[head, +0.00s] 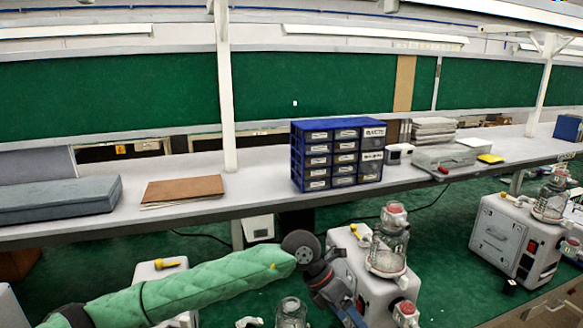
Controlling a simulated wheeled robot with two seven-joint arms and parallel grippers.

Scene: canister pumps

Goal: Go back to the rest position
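My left arm, in a green padded sleeve, reaches in from the lower left of the head view. Its dark wrist ends in my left gripper (340,300), low in front of the middle canister pump (345,258). The wrist covers part of that pump's left side. I cannot make out whether the fingers are open or shut, or whether they touch the pump. The pump is a white box with a clear canister (388,250) and a red cap on top. My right gripper is not in view.
Another white pump (505,235) stands at the right, with a clear canister (551,200). A clear jar (292,314) shows at the bottom edge. A long bench (255,195) behind holds a blue drawer cabinet (337,155), a brown folder (182,190) and a grey case (60,200).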

